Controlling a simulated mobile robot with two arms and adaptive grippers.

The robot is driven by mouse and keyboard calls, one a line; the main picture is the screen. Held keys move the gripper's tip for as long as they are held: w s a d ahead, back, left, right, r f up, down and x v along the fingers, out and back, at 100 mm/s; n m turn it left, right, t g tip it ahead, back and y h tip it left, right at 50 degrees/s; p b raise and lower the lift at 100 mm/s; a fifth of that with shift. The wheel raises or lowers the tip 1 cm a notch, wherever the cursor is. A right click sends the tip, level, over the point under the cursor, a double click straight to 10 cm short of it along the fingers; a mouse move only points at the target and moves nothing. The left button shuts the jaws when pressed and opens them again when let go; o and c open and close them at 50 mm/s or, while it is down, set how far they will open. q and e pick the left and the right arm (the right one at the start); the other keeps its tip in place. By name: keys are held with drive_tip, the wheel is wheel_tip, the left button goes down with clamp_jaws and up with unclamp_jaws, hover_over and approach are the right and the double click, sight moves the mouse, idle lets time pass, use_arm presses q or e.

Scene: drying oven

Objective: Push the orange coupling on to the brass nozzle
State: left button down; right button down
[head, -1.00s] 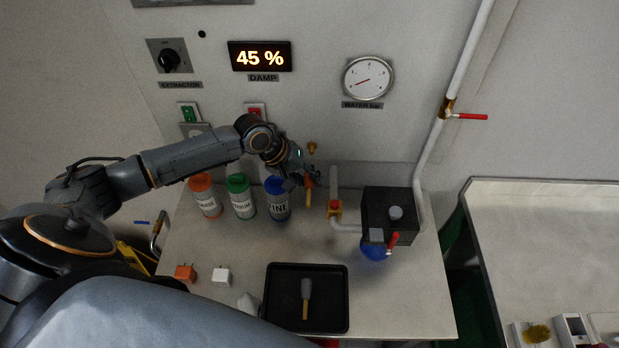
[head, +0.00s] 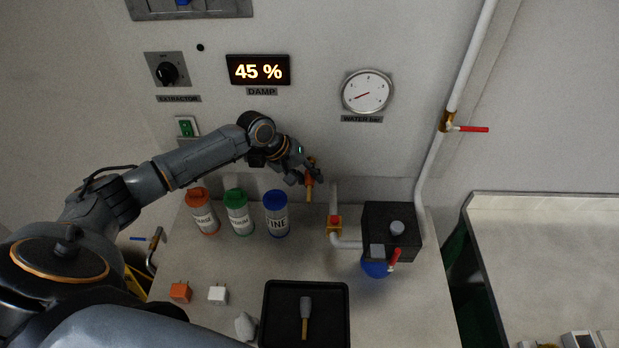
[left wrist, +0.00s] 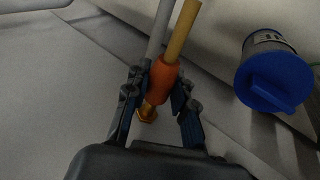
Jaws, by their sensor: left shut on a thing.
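My left gripper (head: 308,177) is shut on the orange coupling (head: 309,181), close to the back wall. In the left wrist view the coupling (left wrist: 163,82) sits between the two fingers, with a tan hose (left wrist: 183,30) running out of its far end. The brass nozzle (head: 311,161) is on the wall just above the gripper. It also shows in the left wrist view (left wrist: 148,112), directly at the coupling's near end and lined up with it. I cannot tell how far the coupling covers it. My right gripper is not in view.
Orange (head: 201,213), green (head: 238,215) and blue-lidded (head: 276,216) jars stand left of the gripper. A black tray (head: 335,330) lies in front.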

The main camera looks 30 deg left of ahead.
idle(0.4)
use_arm(q)
drive_tip(key=shift+p, duration=0.45)
drive_tip(key=shift+r, duration=0.1)
idle(0.5)
drive_tip(key=shift+p, duration=0.4)
idle(0.3)
drive_tip(key=shift+w+a+b, duration=0.3)
drive_tip(key=shift+w+a, duration=0.05)
drive_tip(key=shift+w, duration=0.35)
drive_tip(key=shift+w+a+b, duration=0.25)
drive_tip(key=shift+w+a, duration=0.05)
drive_tip(key=shift+w, duration=0.4)
drive_tip(key=shift+s+d, duration=0.1)
drive_tip(key=shift+s, duration=0.1)
drive_tip(key=shift+s+d+p, duration=0.25)
drive_tip(key=shift+s+p, duration=0.05)
drive_tip(key=shift+s, duration=0.2)
drive_tip(key=shift+s+d+p, duration=0.2)
drive_tip(key=shift+s+p, duration=0.1)
drive_tip(key=shift+s, duration=0.15)
